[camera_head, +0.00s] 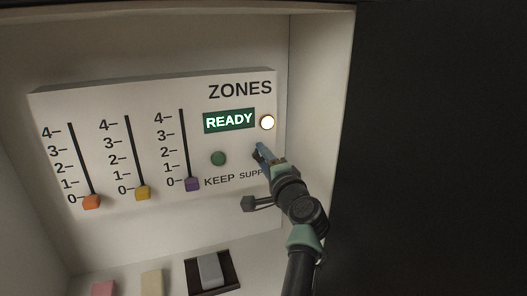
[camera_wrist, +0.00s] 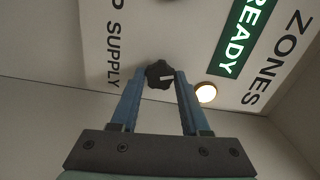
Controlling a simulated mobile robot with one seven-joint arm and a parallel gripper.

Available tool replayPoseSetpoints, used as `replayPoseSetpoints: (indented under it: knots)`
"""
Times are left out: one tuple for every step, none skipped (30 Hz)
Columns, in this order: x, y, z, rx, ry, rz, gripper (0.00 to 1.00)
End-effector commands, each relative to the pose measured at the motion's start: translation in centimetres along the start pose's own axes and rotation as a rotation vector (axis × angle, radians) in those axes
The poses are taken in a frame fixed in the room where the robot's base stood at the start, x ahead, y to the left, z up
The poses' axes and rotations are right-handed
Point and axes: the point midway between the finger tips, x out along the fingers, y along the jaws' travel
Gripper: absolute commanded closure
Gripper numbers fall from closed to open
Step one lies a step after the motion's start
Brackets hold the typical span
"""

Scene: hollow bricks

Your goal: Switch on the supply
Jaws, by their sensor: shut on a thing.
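A black knob (camera_wrist: 158,75) with a white line sits on the panel beside the word SUPPLY (camera_wrist: 112,62). In the wrist view, the line lies nearly level, on the side towards the lit lamp. My gripper (camera_wrist: 160,76) has its blue fingers on both sides of the knob and is shut on it. In the head view my gripper (camera_head: 262,152) is at the panel's right side, hiding the knob and part of SUPPLY. The green display (camera_head: 229,121) reads READY, and the round lamp (camera_head: 267,122) glows pale white.
A green button (camera_head: 218,158) marked KEEP is left of my gripper. Orange (camera_head: 92,202), yellow (camera_head: 142,193) and purple (camera_head: 192,184) sliders stand at 0. Below are pink (camera_head: 104,288) and cream (camera_head: 152,282) blocks and a grey block (camera_head: 209,270) in a dark tray.

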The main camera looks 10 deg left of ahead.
Motion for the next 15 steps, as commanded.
replayPoseSetpoints:
  knots:
    - [0.00,-0.25,-0.02,0.043,0.000,0.000,1.00]
    - [0.01,-0.23,0.00,0.068,0.000,0.001,1.00]
    - [0.02,-0.20,0.02,0.100,0.000,0.001,1.00]
    - [0.01,-0.19,0.00,0.123,0.000,0.001,1.00]
    - [0.00,-0.18,-0.03,0.145,0.001,0.001,1.00]
    - [-0.01,-0.16,-0.04,0.173,0.001,0.001,1.00]
    - [-0.01,-0.15,-0.04,0.192,0.001,0.001,1.00]
    - [-0.01,-0.13,-0.05,0.212,0.001,0.001,1.00]
    - [-0.01,-0.09,-0.05,0.235,0.002,0.001,1.00]
    - [-0.01,-0.07,-0.06,0.252,0.002,0.000,1.00]
    - [-0.01,-0.05,-0.05,0.268,0.002,0.000,1.00]
    - [0.00,-0.03,-0.03,0.286,0.001,0.000,1.00]
    - [0.00,-0.02,-0.02,0.299,0.001,0.000,1.00]
    - [0.00,-0.01,-0.01,0.311,0.001,0.000,1.00]
    - [0.00,0.00,-0.01,0.324,0.001,0.000,1.00]
